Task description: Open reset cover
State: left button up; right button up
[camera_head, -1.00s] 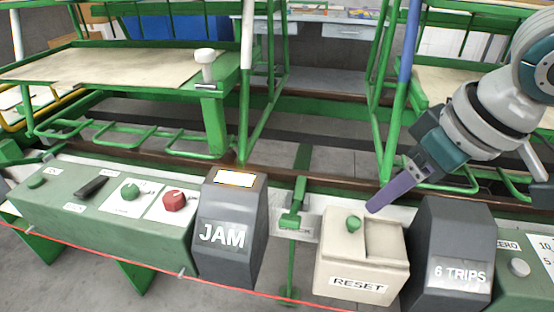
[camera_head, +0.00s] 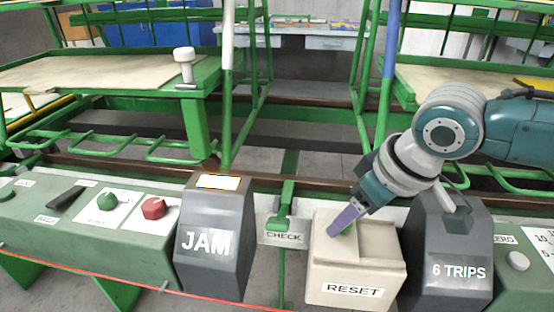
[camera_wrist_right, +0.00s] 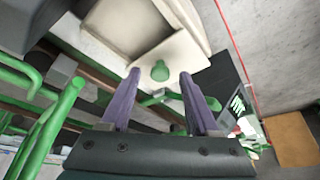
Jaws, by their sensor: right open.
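The reset box (camera_head: 352,272) is cream, with RESET on its front and a cream top that looks closed. My left gripper is not in view.
A dark JAM box (camera_head: 212,245) stands left of the reset box, and a dark 6 TRIPS box (camera_head: 455,245) stands close on its right. A green CHECK lever (camera_head: 283,222) is between JAM and reset. Green rails run behind.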

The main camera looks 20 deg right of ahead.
jog(key=shift+c, duration=0.4)
grip_shut()
dwell(0.9)
